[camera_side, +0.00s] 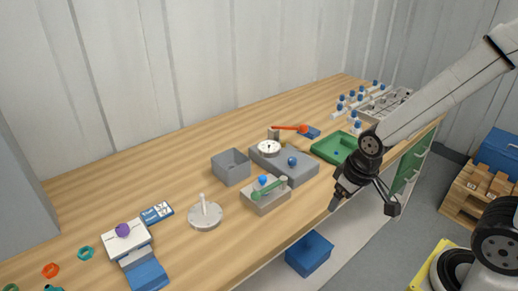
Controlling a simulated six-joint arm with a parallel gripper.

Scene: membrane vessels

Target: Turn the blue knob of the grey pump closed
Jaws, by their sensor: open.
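A grey block-shaped unit (300,174), which looks like the grey pump, stands near the middle of the bench. A round white gauge (268,148) sits on its left part and a small blue knob (291,161) on its top right. Which way the knob is turned is too small to tell. My gripper (363,206) is open and empty, with its fingers spread and pointing down. In the picture it is right of and below the pump, apart from it, by the bench's front edge.
A pale block (268,203) with a green handle and blue cap stands in front of the pump. A grey open box (231,167) is to its left. A green tray (337,147) and red-handled item (290,127) lie behind. The wooden bench (130,185) has free room at left.

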